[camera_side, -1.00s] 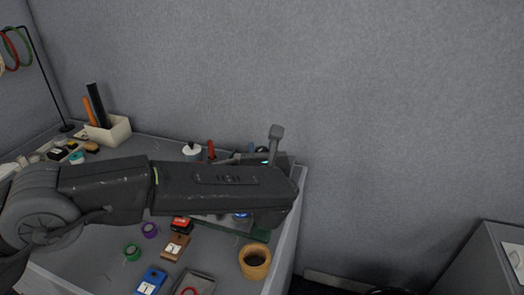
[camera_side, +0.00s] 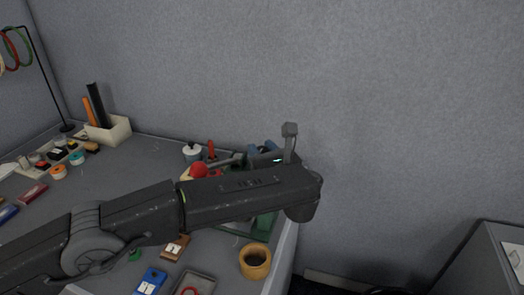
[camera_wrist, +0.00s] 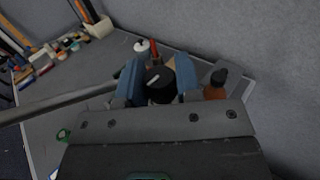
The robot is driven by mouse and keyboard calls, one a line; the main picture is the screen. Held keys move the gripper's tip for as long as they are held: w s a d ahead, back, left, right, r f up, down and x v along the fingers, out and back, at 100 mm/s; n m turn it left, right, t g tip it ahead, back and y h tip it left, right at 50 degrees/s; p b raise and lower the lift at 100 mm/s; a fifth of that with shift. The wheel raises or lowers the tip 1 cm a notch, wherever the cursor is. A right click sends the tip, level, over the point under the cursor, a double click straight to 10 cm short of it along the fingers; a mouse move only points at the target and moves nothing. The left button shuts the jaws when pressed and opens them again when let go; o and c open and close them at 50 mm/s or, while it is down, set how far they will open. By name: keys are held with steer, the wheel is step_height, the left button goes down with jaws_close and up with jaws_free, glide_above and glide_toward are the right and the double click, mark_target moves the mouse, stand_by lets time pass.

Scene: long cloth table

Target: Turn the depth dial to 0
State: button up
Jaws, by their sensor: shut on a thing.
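The depth dial (camera_wrist: 160,84) is a round black knob with a white pointer line, seen in the wrist view between two blue fingers. The line slants up to the right. My gripper (camera_wrist: 159,76) is shut on the dial, one finger on each side. In the side view its blue fingertips (camera_side: 262,148) show partly behind my arm, at the device at the table's right end. The dial itself is hidden there, and I cannot read any scale around it.
A red ball-shaped knob (camera_side: 199,170) and a white-topped bottle (camera_side: 192,152) are near my arm. A grey upright post (camera_side: 289,143) rises by the device. A tan ring-like pot (camera_side: 255,262), a blue box (camera_side: 151,281) and a grey tray (camera_side: 195,284) lie at the front.

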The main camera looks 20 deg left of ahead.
steer(key=shift+r+n+g+y, duration=0.1)
steer(key=shift+n+g+y, duration=0.3)
steer(key=shift+y, duration=0.1)
steer(key=o, duration=0.9)
steer(key=v, duration=0.7)
steer(key=shift+s+d, duration=0.2)
